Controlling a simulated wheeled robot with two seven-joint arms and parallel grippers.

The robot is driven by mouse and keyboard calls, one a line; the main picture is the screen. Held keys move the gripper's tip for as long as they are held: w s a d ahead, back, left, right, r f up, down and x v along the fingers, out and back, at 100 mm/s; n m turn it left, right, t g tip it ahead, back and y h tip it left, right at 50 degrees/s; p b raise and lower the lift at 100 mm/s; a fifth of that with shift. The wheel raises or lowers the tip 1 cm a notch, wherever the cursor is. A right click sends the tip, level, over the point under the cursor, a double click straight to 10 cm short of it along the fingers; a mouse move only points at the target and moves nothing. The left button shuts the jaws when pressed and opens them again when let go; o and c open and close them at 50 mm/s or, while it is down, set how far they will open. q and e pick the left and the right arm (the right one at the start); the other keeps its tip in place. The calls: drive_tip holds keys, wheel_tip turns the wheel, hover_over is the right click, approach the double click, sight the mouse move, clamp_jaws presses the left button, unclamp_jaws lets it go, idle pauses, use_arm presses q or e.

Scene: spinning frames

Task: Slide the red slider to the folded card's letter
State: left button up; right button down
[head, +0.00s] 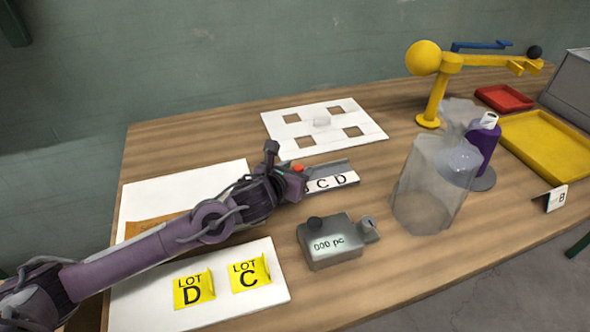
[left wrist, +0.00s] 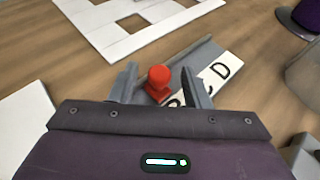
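The red slider (head: 298,168) is a small red knob on a grey rail (head: 340,165), near the rail's left end. A white letter strip (head: 338,181) lies along the rail; C and D read clearly, and the letters further left are partly hidden by my gripper. The folded card (head: 556,198) stands at the table's right front edge and shows the letter B. My left gripper (head: 290,180) is at the slider. In the left wrist view its fingers (left wrist: 158,72) stand open on either side of the red knob (left wrist: 158,82), with a small gap at each side. My right gripper is not in view.
A grey counter box (head: 332,241) stands in front of the rail, with a clear jar (head: 425,190) to its right. A white board with square holes (head: 310,146) lies behind. Yellow LOT cards D (head: 193,289) and C (head: 250,273) lie front left. A yellow tray (head: 550,145) is at right.

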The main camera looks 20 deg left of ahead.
use_arm(q)
drive_tip(key=v, duration=0.6)
drive_tip(key=shift+s+a+r+b, duration=0.1)
drive_tip(key=shift+s+b, duration=0.15)
drive_tip(key=shift+b, duration=0.05)
drive_tip(key=shift+s+r, duration=0.3)
drive_tip(key=shift+s, duration=0.25)
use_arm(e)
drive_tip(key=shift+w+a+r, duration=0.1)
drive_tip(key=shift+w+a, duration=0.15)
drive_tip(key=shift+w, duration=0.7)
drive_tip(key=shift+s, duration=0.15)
